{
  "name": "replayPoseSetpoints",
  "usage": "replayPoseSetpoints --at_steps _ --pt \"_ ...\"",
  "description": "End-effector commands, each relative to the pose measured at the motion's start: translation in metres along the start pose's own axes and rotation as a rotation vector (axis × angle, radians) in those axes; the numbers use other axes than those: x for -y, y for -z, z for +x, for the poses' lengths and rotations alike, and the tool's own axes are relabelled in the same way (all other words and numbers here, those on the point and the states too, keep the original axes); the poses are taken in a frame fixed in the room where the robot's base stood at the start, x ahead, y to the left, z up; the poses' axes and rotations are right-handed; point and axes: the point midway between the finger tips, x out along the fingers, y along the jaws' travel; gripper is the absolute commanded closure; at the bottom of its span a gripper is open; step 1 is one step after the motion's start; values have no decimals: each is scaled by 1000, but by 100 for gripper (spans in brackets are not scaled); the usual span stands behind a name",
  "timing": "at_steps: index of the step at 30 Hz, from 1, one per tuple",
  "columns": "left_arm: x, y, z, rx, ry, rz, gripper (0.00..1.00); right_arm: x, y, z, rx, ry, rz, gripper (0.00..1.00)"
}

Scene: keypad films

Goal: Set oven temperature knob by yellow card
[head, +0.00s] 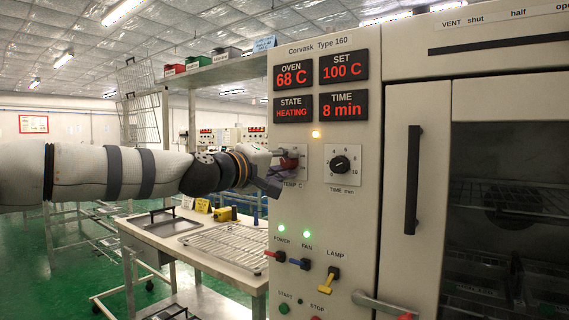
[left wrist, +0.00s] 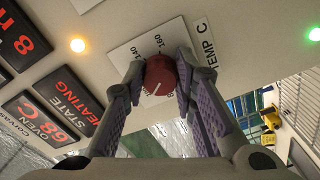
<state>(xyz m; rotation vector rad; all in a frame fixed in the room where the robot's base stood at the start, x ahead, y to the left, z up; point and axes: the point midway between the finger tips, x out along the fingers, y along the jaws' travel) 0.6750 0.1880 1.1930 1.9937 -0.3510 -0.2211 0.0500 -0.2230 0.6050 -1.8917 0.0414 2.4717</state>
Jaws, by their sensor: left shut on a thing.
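The red temperature knob (left wrist: 160,76) sits on a white dial plate marked TEMP C on the oven front. My left gripper (left wrist: 161,70) is shut on it, one finger on each side. The knob's white line points to the lower left in the left wrist view; the numbers 140 and 160 show, and others are hidden by the fingers. In the head view the knob (head: 289,162) is partly covered by my left gripper (head: 284,163). The SET display (head: 343,67) reads 100 C and the OVEN display (head: 293,76) 68 C. A yellow card (head: 202,205) stands on the table, its writing too small to read.
The black time knob (head: 341,164) is close right of the temperature dial. Red, blue and yellow switches (head: 332,280) lie below. The side table (head: 235,278) holds a wire rack, a tray, another card and a yellow object (head: 222,214). The oven door handle (head: 412,180) stands out at right.

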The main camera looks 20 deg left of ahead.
Motion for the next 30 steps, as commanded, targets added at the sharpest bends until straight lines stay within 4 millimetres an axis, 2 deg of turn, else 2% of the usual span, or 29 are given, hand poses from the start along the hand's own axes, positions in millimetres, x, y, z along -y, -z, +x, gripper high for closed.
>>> replayPoseSetpoints --at_steps 19,20,21,22,30 --pt "0 0 0 0 0 44 100 0 0 -1 -2 0 0 60" --pt "0 0 0 0 0 43 68 0 0 -1 -2 0 0 60" --pt "0 0 0 0 0 43 59 0 0 -1 -2 0 0 60" --pt "0 0 0 0 0 43 55 0 0 -1 -2 0 0 60" --pt "0 0 0 0 0 43 55 0 0 -1 -2 0 0 60"
